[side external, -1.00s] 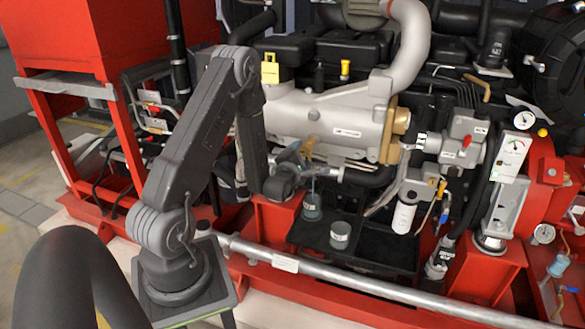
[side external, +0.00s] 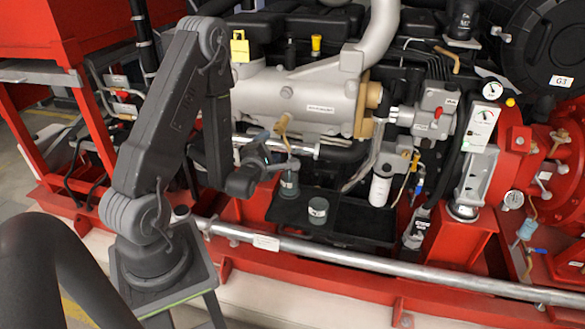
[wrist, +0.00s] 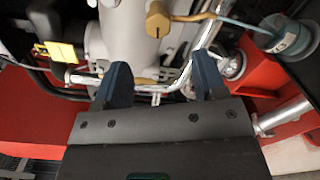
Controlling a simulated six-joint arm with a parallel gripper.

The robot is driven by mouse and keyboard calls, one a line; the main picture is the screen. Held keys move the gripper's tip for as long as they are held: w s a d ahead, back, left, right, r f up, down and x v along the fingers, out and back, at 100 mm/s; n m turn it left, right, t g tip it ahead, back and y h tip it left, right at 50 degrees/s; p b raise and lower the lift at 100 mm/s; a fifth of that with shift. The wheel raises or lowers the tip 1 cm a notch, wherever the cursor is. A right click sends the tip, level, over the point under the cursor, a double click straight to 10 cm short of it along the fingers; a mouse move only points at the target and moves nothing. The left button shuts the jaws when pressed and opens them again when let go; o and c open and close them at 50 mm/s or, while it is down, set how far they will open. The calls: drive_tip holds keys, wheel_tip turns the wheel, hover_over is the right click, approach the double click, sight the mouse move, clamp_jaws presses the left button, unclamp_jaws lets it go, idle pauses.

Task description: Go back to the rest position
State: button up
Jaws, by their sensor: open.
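My gripper (side external: 268,150) is at the end of my bent arm, in front of the grey engine pipework. In the wrist view my gripper (wrist: 163,78) shows two dark blue fingers spread apart with nothing held between them. A brass fitting (side external: 283,124) is just beyond the fingers in the side view. It also shows beyond the gap in the wrist view (wrist: 158,20). No rest position is marked in view.
Two small grey-green canisters, one (side external: 289,184) near my gripper and one (side external: 318,210) farther right, stand on a black tray (side external: 350,225). A silver rail (side external: 340,256) runs along the front. A white filter (side external: 380,190) hangs to the right. Open floor lies at the left.

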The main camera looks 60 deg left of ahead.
drive_tip(key=w+d+r+m+g+h, duration=0.1)
drive_tip(key=w+d+r+m+h, duration=0.3)
drive_tip(key=d+r+m+h, duration=0.8)
drive_tip(key=s+d+r+m+g, duration=0.2)
drive_tip(key=s+d+m, duration=0.4)
drive_tip(key=s+m, duration=0.3)
drive_tip(key=s+d+r+m+g, duration=0.3)
drive_tip(key=s+d+m, duration=0.4)
drive_tip(key=m, duration=0.3)
drive_tip(key=shift+s+d+r+g, duration=0.3)
drive_tip(key=shift+s+g, duration=0.2)
drive_tip(key=shift+s, duration=0.35)
idle(4.0)
